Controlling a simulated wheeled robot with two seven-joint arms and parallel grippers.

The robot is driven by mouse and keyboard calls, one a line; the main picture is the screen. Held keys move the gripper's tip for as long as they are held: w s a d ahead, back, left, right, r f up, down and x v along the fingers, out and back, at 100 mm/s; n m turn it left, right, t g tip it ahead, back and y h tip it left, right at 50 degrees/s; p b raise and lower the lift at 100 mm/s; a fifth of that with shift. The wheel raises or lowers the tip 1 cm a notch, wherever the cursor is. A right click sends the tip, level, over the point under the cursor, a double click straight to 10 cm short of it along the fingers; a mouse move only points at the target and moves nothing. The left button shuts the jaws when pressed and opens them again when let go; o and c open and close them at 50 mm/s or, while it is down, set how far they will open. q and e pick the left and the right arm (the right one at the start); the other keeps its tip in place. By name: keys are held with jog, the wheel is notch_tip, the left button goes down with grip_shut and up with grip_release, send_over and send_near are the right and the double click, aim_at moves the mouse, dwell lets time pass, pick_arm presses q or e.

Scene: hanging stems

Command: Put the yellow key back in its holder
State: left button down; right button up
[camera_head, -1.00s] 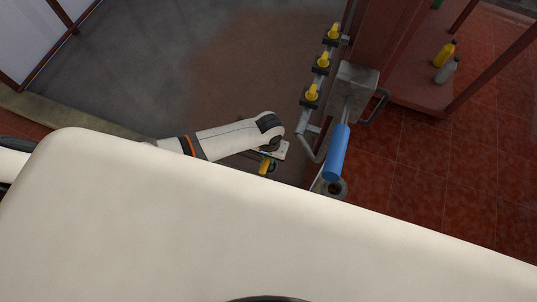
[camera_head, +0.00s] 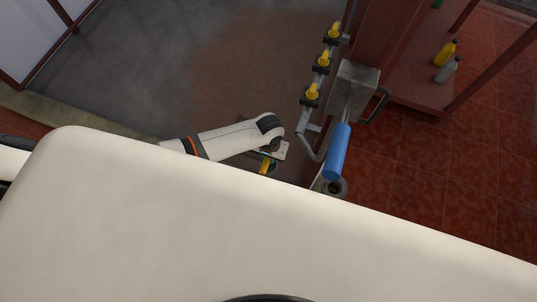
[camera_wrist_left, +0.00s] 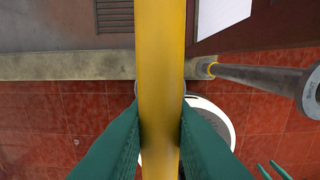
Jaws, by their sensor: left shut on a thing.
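My left gripper (camera_head: 268,160) is shut on the yellow key (camera_head: 264,168), just past the edge of my pale body in the head view. In the left wrist view the key (camera_wrist_left: 160,70) is a long yellow bar running up the middle, between the green fingers (camera_wrist_left: 160,140). The holder is a grey rail with black clips (camera_head: 311,102). Several clips visibly hold other yellow keys. The held key is below and left of them in the picture, apart from the rail. Two small green tips (camera_wrist_left: 272,171) show at the lower right of the wrist view, possibly my right gripper.
A grey box (camera_head: 355,82) with a blue-handled bar (camera_head: 338,150) stands right of the rail. A yellow bottle (camera_head: 446,53) and a grey bottle (camera_head: 446,70) stand on a red shelf (camera_head: 410,85). The grey floor left of the rail is clear.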

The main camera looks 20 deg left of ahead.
dwell(0.3)
pick_arm(q)
jog(key=c, duration=0.8)
grip_release()
jog(key=shift+c, duration=0.2)
notch_tip(320, 180, up, 8)
jog(key=p, duration=0.9)
jog(key=shift+r, duration=0.25)
